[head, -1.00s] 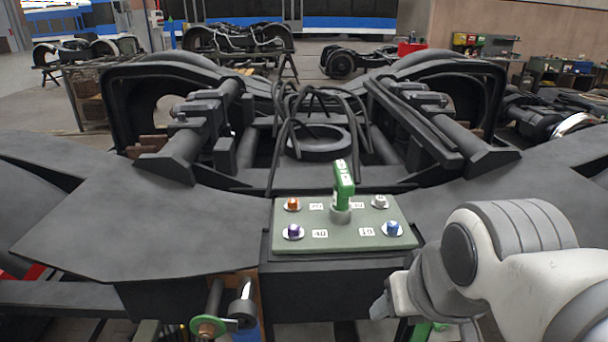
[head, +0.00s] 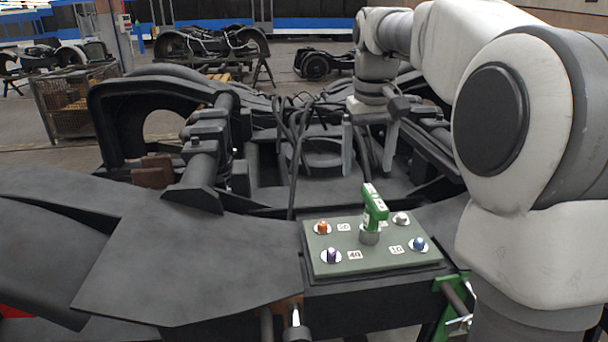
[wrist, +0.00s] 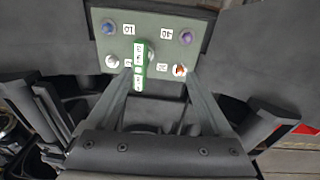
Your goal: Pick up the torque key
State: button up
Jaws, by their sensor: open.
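The torque key (head: 374,209) has a green handle with white labels. It stands upright on a grey round base in the middle of a green plate (head: 345,268). In the wrist view the torque key (wrist: 139,68) shows from above, near the left finger. My gripper (head: 369,150) is open and empty, pointing down, above and behind the plate in the head view. In the wrist view my gripper's fingers (wrist: 160,80) frame part of the plate, with the key in the picture between them. I see no contact with the key.
Orange (head: 322,227), purple (head: 331,256), blue (head: 418,244) and pale (head: 401,219) bolts sit at the plate's corners beside number labels. Dark bogie frames and hoses (head: 290,140) surround it. A wide dark metal sheet (head: 180,260) lies to the left.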

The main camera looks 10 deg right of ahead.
jog(key=p, duration=0.1)
send_over(372, 218)
jog(key=w, duration=0.1)
jog(key=g, duration=0.1)
jog(key=shift+y, duration=0.3)
jog(key=f, duration=1.2)
jog(key=shift+w+f+b, duration=0.3)
jog(key=shift+w+f, duration=0.05)
jog(key=shift+f, duration=0.05)
jog(key=shift+d+f+p, duration=0.15)
jog(key=shift+d+f, duration=0.05)
jog(key=shift+f, duration=1.1)
jog(key=shift+d+f+p, duration=0.15)
jog(key=shift+d+f, duration=0.05)
jog(key=shift+f, duration=1.05)
grip_shut()
jog(key=shift+w, duration=0.1)
